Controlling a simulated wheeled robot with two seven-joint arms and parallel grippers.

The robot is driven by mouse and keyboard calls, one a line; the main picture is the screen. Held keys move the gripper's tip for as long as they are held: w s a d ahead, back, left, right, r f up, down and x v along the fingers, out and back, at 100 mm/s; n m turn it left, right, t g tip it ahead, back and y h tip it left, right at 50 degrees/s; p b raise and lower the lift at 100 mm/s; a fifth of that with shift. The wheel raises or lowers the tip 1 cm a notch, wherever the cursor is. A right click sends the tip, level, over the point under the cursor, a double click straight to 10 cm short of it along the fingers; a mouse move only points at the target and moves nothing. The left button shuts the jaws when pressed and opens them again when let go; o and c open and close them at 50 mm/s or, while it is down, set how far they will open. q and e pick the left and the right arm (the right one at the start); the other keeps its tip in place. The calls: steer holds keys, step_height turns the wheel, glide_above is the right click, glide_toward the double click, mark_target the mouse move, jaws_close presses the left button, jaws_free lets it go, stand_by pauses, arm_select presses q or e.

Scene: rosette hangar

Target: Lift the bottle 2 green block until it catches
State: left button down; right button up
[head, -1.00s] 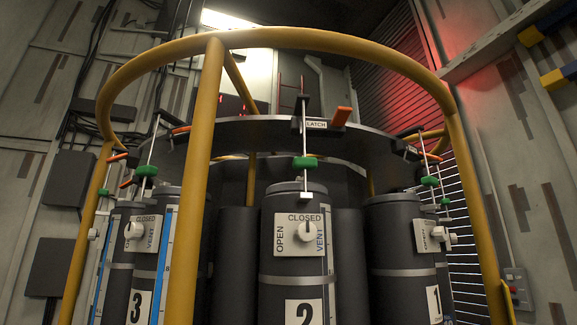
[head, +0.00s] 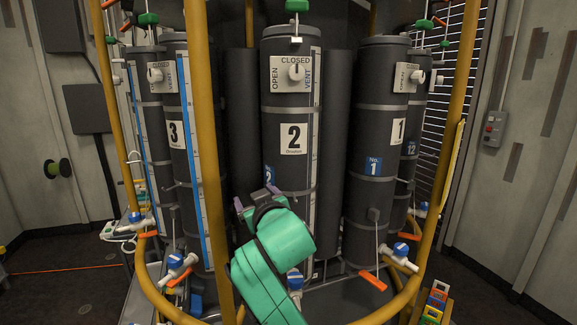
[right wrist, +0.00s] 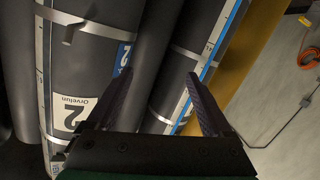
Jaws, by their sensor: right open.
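The bottle 2 green block (head: 297,5) sits on a thin vertical rod above bottle 2, at the top edge of the head view. The rod's white lower end (head: 296,40) hangs at the bottle's top. Bottle 2 (head: 278,125) is a dark upright cylinder with a white "2" label and a valve knob (head: 296,71) pointing up to CLOSED. My right gripper (head: 257,194) is open and empty in front of the lower part of bottle 2, well below the block. In the right wrist view its fingers (right wrist: 158,75) spread beside bottle 2 (right wrist: 95,75), seen upside down. My left gripper is not in view.
A yellow post (head: 205,130) stands left of bottle 2, another (head: 455,120) at right. Bottle 3 (head: 178,100) and bottle 1 (head: 383,100) flank it. A yellow lower rail (head: 160,300) and blue-handled valves (head: 176,261) lie low. Coloured blocks (head: 437,300) sit at lower right.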

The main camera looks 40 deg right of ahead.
step_height(320, 180, up, 17)
steer(key=s+d+m+t+h, duration=0.2)
steer(key=s+t+h, duration=0.1)
steer(key=t+h, duration=0.1)
steer(key=m+t+h, duration=0.1)
steer(key=m+h, duration=0.3)
steer(key=h, duration=0.1)
glide_toward(297, 5)
steer(key=shift+p+x, duration=2.3)
steer(key=shift+x, duration=0.05)
steer(key=p+x, duration=0.3)
steer(key=x, duration=0.1)
steer(key=shift+w+d+r, duration=0.15)
steer(key=shift+w+r, duration=0.05)
steer(key=shift+r, duration=0.15)
steer(key=shift+f, duration=0.15)
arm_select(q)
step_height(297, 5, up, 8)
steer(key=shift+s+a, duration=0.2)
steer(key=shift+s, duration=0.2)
arm_select(e)
steer(key=shift+w+d, duration=0.1)
steer(key=shift+d, duration=0.05)
steer(key=shift+c, duration=0.3)
